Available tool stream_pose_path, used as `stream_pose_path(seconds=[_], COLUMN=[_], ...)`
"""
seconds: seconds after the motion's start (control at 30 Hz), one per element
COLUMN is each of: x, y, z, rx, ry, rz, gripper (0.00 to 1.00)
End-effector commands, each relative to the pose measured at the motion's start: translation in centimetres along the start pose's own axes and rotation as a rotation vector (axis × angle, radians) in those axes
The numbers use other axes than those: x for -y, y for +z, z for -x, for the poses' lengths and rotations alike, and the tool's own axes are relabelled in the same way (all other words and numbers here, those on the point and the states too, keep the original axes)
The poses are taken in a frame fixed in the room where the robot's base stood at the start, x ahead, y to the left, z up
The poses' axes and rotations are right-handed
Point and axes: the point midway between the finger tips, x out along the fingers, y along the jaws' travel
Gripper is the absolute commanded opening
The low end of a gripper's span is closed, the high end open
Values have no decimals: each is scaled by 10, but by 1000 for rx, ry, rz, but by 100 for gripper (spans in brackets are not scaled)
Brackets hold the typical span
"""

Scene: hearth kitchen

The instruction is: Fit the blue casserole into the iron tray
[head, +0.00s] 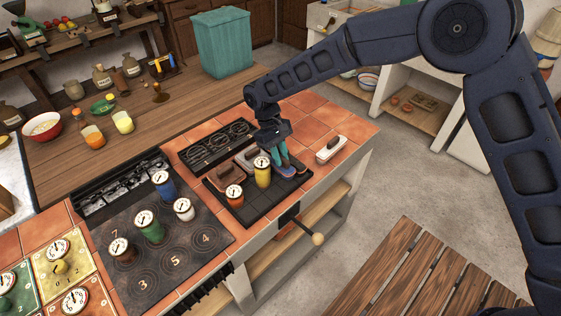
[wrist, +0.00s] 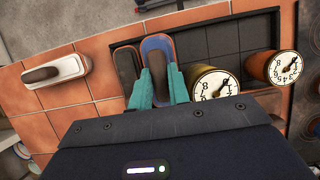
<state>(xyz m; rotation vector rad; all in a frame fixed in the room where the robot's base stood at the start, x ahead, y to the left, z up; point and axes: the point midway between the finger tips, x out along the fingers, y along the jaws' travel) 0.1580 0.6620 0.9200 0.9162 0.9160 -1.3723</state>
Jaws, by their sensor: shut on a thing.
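The blue casserole (wrist: 158,46) is a small oval dish with a dark upright handle. It also shows low beside my fingers in the head view (head: 287,173). My gripper (wrist: 158,90) has its teal fingers shut on the handle. The iron tray (head: 230,214) is a dark, gridded tray set in the tiled counter. The casserole is over the tray's end nearest the white dish, beside a dark oval dish (wrist: 126,66). I cannot tell whether it rests on the tray floor or hangs just above it. The fingers hide part of it.
A yellow canister (head: 262,172) and a red canister (head: 235,196) with dials stand in the tray. A brown-handled dish (head: 246,157) is behind them. A white dish (head: 331,148) sits on the tiles to the right. The hob (head: 190,244) with several canisters is to the left.

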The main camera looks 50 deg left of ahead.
Motion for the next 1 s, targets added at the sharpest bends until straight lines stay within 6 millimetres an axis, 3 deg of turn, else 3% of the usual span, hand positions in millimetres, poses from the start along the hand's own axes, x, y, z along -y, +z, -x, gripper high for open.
stream_pose_path(seconds=[0.2,0.6,0.63,0.67,1.0], x=[0,0,0,0,0], y=[-11,-12,-12,-12,-11], z=[-26,-30,-30,-30,-27], rx=[0,0,0,0,-1], ry=[0,0,0,0,0], rz=[0,0,0,0,0], gripper=[0,0,24,27,27])
